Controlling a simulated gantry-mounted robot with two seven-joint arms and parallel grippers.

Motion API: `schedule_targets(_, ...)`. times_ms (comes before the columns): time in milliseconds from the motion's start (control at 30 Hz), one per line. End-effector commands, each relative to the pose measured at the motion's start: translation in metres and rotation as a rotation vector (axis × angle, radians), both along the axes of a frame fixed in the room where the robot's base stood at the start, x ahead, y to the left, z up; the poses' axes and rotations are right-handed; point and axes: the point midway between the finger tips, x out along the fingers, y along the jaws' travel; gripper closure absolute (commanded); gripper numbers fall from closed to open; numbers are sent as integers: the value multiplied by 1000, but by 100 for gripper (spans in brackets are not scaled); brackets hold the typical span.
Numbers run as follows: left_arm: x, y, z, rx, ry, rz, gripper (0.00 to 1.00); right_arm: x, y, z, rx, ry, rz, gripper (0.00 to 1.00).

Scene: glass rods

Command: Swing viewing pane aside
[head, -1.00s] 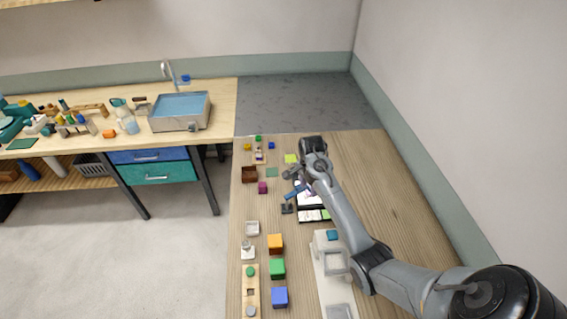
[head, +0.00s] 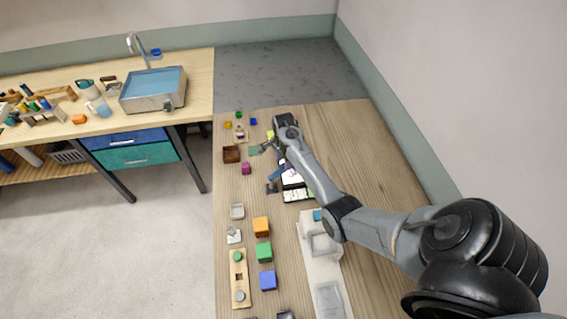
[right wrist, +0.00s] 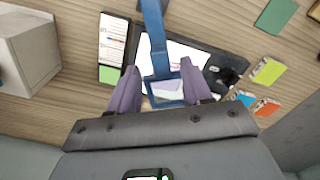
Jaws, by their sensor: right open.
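In the right wrist view, a blue arm (right wrist: 155,38) ends in a small square blue frame, the viewing pane (right wrist: 166,102). Its window shows a pale surface behind it. It overlies a black-edged panel with a white face (right wrist: 188,55). My right gripper (right wrist: 158,78) is open, with its two purple fingers on either side of the blue frame; I cannot tell whether they touch it. In the head view my right gripper (head: 281,164) is small and partly hidden by its own arm, over the white-faced panel near the blue part (head: 276,173). My left gripper is not in view.
A pale fixture (head: 322,262) stands beside my right arm. Orange (head: 261,227), green (head: 264,252) and blue (head: 267,280) blocks are left of it. Coloured cards (right wrist: 268,70) lie near the panel. A side bench with a basin (head: 153,92) is at left. Bare wood is free at right.

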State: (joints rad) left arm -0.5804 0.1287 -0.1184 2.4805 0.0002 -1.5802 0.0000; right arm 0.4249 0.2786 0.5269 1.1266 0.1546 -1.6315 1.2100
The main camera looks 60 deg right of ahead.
Motion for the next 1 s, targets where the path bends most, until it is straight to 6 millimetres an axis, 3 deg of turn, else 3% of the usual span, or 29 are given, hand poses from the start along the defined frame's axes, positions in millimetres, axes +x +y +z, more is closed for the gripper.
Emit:
schedule_targets(200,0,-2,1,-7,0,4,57,0,0,-20,0,1,0,51)
schedule_targets(600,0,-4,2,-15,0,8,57,0,0,-26,0,-1,0,51)
schedule_targets(900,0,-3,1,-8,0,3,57,0,0,-25,0,-1,0,97)
schedule_targets(1000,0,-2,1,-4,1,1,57,0,0,-25,0,0,0,100)
